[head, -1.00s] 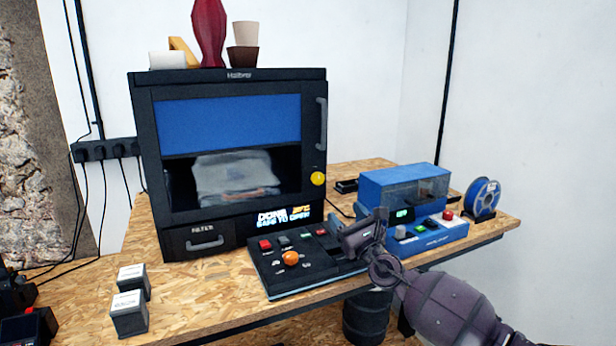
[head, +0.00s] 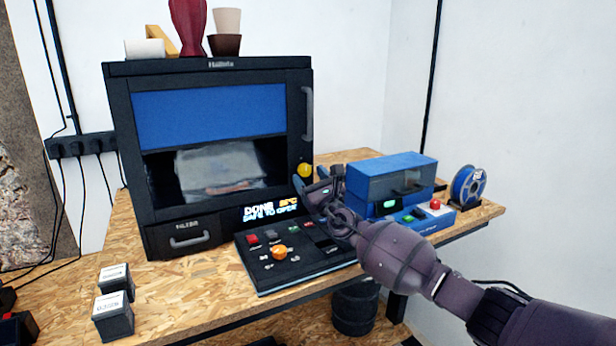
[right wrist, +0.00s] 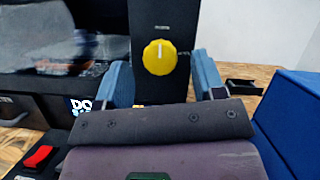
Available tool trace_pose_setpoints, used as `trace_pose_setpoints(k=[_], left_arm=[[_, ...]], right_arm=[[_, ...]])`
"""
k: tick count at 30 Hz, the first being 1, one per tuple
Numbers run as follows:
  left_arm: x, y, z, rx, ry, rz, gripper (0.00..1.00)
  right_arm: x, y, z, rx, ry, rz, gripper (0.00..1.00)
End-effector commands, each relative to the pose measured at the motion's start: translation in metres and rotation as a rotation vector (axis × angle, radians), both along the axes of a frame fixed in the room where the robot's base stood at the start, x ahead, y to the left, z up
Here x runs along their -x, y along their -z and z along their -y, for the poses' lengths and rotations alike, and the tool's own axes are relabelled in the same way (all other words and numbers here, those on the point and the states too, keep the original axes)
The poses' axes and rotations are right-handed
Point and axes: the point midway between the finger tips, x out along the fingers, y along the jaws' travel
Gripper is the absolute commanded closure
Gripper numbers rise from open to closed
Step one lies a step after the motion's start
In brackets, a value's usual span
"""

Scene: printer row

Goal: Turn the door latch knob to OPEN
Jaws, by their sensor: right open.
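The yellow latch knob (head: 305,170) sits on the right side of the black printer's front, below the door handle. In the right wrist view the knob (right wrist: 160,57) shows a pale pointer line standing about upright, with a small unreadable label above it. My right gripper (head: 312,186) is just below and in front of the knob in the head view. In the right wrist view its blue fingers (right wrist: 164,82) are wide apart, one on each side of the knob's line, with nothing between them. The printer door (head: 215,145) is shut. My left gripper is not in view.
A control panel (head: 310,262) with an orange knob stands in front of the printer. A blue box machine (head: 392,168) and a blue spool (head: 468,186) stand to the right. Two small boxes (head: 115,300) stand at front left. Vases and cups stand on the printer.

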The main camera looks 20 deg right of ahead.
Motion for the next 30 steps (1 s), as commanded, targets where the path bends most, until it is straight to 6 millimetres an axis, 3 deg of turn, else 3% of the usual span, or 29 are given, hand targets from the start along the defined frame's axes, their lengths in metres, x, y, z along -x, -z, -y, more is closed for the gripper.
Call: trace_pose_setpoints(k=[6, 15, 25, 30], left_arm=[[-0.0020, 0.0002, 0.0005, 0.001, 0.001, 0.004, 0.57], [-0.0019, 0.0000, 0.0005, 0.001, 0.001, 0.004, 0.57], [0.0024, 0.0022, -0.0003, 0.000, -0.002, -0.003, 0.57], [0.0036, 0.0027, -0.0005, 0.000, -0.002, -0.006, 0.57]], right_arm=[[-0.0108, -0.0043, -0.0017, 0.001, 0.000, 0.000, 0.37], [-0.0116, -0.0049, -0.0018, 0.000, 0.000, 0.000, 0.37], [-0.0114, -0.0048, -0.0018, 0.000, 0.000, 0.000, 0.86], [-0.0114, -0.0048, -0.0020, -0.010, 0.000, -0.001, 0.86]])
